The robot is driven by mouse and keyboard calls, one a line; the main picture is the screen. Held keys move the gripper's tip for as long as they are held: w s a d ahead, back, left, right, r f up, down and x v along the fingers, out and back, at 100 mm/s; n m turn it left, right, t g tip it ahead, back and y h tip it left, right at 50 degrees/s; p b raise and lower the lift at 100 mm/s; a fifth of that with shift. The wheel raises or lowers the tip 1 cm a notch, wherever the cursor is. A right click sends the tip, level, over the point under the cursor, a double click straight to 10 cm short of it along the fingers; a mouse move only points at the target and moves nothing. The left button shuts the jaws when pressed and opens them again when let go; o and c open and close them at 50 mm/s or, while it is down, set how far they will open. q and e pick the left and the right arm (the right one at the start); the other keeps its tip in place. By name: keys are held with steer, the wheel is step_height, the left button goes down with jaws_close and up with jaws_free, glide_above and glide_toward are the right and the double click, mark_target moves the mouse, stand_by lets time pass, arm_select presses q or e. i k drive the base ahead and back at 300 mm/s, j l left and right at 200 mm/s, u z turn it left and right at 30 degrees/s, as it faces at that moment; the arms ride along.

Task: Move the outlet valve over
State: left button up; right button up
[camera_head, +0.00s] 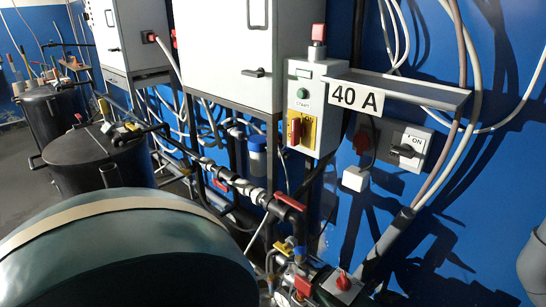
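No label marks the outlet valve, so I cannot tell which valve it is. A valve with a red lever (290,201) sits on the pipe right of centre. A smaller red handle (221,185) sits further left on the same pipe run. Lower down are a red handle (303,286) and a red knob on a grey box (343,281), close to brass and blue fittings (284,246). Neither of my grippers is in view, and nothing is seen touching these valves.
A large dark green rounded body (130,255) with a beige band fills the lower left. Black lidded drums (95,165) stand behind it. A control box (309,105), a "40 A" shelf (400,88) and a switch box (405,147) are on the blue wall, among hanging cables.

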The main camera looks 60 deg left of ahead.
mark_target(279, 195)
steer(key=u, duration=1.65)
